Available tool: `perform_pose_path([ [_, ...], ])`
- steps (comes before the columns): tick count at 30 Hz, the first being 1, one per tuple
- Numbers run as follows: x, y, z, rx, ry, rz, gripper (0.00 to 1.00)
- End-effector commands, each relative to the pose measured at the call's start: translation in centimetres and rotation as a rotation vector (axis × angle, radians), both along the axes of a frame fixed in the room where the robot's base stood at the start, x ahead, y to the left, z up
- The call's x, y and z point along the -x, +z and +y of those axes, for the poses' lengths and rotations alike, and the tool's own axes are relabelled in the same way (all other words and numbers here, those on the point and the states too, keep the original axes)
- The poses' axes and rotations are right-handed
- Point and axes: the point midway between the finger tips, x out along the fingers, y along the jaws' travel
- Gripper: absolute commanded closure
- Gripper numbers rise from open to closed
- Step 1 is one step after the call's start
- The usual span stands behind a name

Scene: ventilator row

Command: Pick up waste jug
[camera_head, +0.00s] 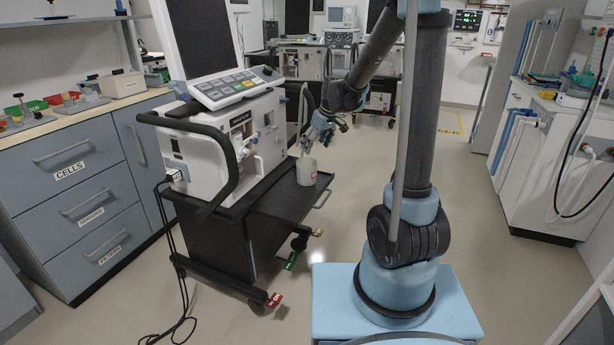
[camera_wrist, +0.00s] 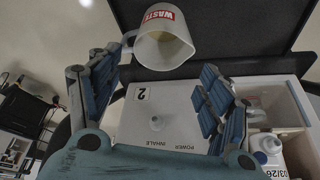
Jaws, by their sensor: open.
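The waste jug (camera_head: 307,171) is a small white jug standing on the right end of the dark cart shelf (camera_head: 284,194). In the wrist view the jug (camera_wrist: 170,24) shows its red WASTE label, its open mouth and a handle on its left. My gripper (camera_head: 321,134) is just above the jug in the head view. In the wrist view my gripper (camera_wrist: 158,70) is open and empty, with its blue padded fingers spread wide. The jug appears ahead of the gap between the fingertips, near the top of the picture. I see no clear contact.
The ventilator (camera_head: 222,145) with its screen stands on the cart, left of the jug. In the wrist view a side bin (camera_wrist: 275,120) holds a white bottle (camera_wrist: 266,147). A drawer cabinet (camera_head: 85,190) is at the left.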

Motion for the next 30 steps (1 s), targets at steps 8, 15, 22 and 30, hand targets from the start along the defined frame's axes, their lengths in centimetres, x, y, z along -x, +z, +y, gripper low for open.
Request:
perform_pose_path([
  [8,-1.0,-3.3,1.0,0.000,0.000,0.000,0.28],
  [15,-1.8,-5.9,1.7,0.000,-0.001,0.000,0.28],
  [22,-2.5,-8.4,2.4,0.000,-0.001,0.000,0.28],
  [30,-3.0,-10.0,2.9,0.000,-0.001,0.000,0.28],
])
